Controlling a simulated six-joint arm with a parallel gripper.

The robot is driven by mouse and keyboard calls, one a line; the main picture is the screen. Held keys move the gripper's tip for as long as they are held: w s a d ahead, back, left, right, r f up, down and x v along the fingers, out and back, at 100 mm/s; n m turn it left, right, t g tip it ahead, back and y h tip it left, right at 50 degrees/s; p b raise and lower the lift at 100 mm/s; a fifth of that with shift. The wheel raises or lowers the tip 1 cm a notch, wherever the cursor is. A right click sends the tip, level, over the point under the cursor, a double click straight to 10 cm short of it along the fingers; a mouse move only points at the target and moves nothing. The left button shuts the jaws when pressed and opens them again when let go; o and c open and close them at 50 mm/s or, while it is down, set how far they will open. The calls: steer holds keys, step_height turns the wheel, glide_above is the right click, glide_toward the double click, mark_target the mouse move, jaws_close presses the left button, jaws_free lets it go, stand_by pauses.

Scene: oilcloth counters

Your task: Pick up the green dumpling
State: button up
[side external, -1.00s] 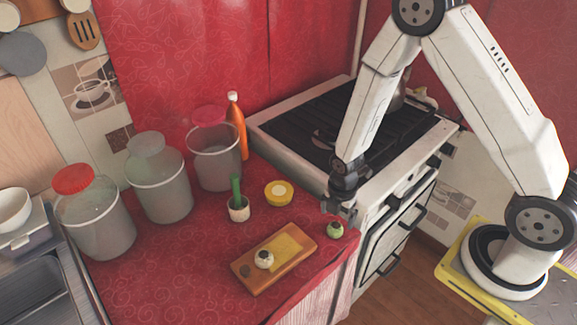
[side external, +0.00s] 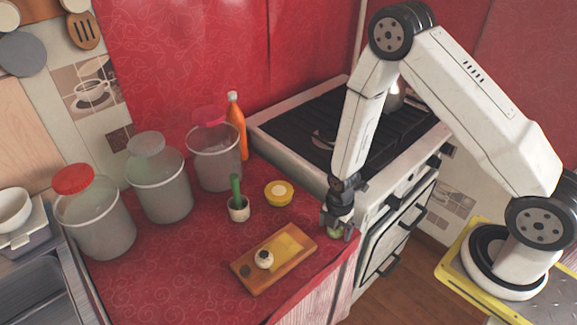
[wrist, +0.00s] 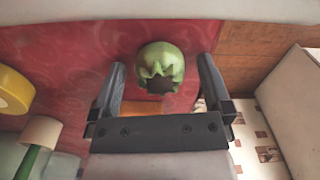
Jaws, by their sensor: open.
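The green dumpling (wrist: 160,64) sits on the red counter near its right front edge. In the wrist view it lies between the lines of my two open fingers, just beyond their tips. My gripper (side external: 338,228) points down over it in the side view and hides most of it; a bit of green dumpling (side external: 336,234) shows between the fingers. My gripper (wrist: 160,75) is open and holds nothing. I cannot tell whether a finger touches the dumpling.
A wooden board (side external: 262,283) with a pale dumpling (side external: 264,259) lies to the left. A yellow round tin (side external: 278,193), a small pot with a green handle (side external: 238,208) and an orange bottle (side external: 236,125) stand behind. The stove (side external: 385,205) borders the counter on the right.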

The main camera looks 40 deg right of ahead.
steer(key=shift+c, duration=0.2)
steer(key=c, duration=0.6)
steer(key=shift+r, duration=0.2)
steer(key=shift+r, duration=4.8)
